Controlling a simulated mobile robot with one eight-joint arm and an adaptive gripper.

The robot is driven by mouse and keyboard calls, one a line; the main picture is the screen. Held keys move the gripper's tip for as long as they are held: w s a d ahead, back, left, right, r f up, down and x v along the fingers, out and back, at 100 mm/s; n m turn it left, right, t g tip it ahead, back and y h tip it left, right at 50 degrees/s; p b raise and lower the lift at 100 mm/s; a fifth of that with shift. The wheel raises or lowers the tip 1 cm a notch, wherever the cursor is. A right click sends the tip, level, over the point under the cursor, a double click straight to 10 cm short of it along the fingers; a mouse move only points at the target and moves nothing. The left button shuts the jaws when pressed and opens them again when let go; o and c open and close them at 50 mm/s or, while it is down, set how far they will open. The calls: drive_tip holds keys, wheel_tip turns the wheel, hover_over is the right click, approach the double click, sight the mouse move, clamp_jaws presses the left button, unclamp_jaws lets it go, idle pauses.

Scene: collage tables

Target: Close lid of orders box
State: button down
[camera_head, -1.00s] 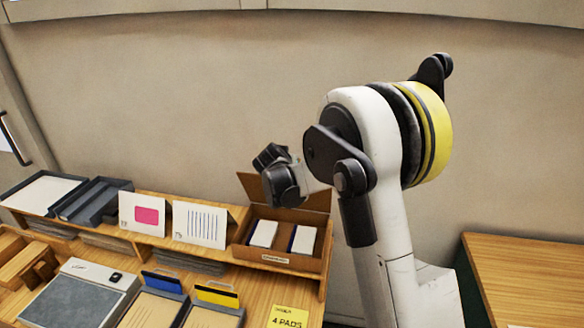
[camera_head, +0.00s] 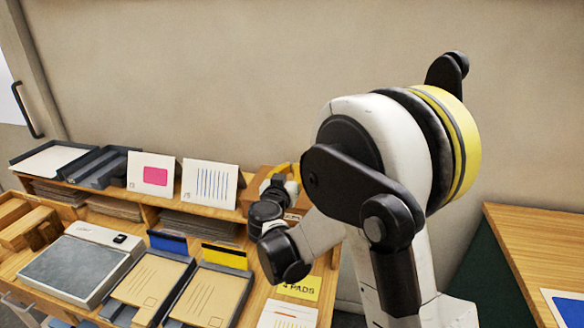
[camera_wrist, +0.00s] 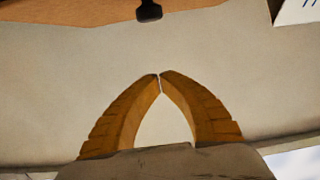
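The brown orders box (camera_head: 258,181) stands at the right end of the raised shelf in the head view, mostly hidden behind my wrist and gripper. In the wrist view a brown panel with a small black knob, probably the box's lid (camera_wrist: 75,12), crosses the top edge. I cannot tell the lid's exact angle. My gripper (camera_wrist: 159,75) has its two orange fingers curved in with their tips together, and nothing shows between them. In the head view its yellow fingers (camera_head: 284,168) are at the box, and contact cannot be made out.
A striped card (camera_head: 210,186) and a pink-patch card (camera_head: 152,174) stand left of the box. Dark trays (camera_head: 95,168) lie farther left. Envelope holders (camera_head: 152,284) and a grey scale (camera_head: 82,264) are on the lower table. Another table (camera_head: 530,245) is at right.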

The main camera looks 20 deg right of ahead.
drive_tip(key=f+b, duration=0.1)
drive_tip(key=f, duration=0.1)
drive_tip(key=s+a+f+b, duration=0.1)
drive_tip(key=f+b, duration=0.1)
drive_tip(key=s+f+b, duration=0.1)
drive_tip(key=f, duration=0.2)
drive_tip(key=shift+a+b, duration=0.2)
drive_tip(key=shift+b, duration=0.15)
